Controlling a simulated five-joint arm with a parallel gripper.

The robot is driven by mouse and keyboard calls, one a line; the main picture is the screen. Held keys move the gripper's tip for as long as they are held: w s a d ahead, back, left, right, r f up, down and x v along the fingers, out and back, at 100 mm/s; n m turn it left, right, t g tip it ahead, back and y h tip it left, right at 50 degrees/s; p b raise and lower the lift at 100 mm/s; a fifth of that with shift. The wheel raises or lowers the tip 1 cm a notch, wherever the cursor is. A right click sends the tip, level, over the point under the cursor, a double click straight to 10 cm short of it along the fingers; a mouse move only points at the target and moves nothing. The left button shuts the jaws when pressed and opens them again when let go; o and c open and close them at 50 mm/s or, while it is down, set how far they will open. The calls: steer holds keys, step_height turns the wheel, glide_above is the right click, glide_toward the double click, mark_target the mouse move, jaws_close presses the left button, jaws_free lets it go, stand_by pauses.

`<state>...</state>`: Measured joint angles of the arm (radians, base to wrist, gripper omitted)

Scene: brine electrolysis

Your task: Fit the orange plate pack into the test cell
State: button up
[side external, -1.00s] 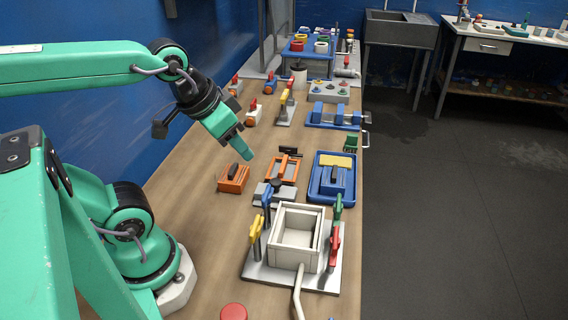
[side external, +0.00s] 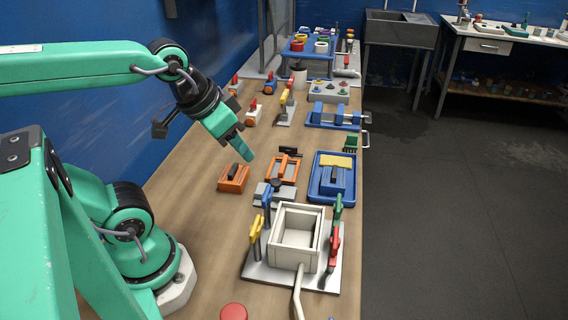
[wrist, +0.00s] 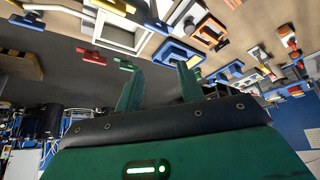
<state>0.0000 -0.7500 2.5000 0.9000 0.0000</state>
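The orange plate pack (side external: 234,179), a block with a dark handle on top, sits on the wooden bench. The test cell (side external: 297,262) is an open white box on a grey base plate, in the front part of the bench; its inside looks empty. The cell also shows at the upper left of the wrist view (wrist: 117,37). My gripper (side external: 248,155) hangs above the bench, tilted down, apart from the pack. In the wrist view its two green fingers (wrist: 158,68) stand apart with nothing between them.
Yellow, blue, green and red clamps (side external: 335,248) stand around the cell. An orange frame (side external: 282,169) and a blue tray (side external: 317,194) lie behind it. A red button (side external: 233,311) is at the front. Several fixtures fill the far bench. Bare wood lies left of the cell.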

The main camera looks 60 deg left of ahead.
steer(key=n+g, duration=0.6)
steer(key=n, duration=0.3)
glide_above(233, 168)
step_height(233, 168, down, 13)
steer(key=shift+d+f, duration=0.1)
steer(key=shift+d, duration=0.05)
steer(key=shift+f, duration=1.4)
steer(key=shift+f, duration=2.6)
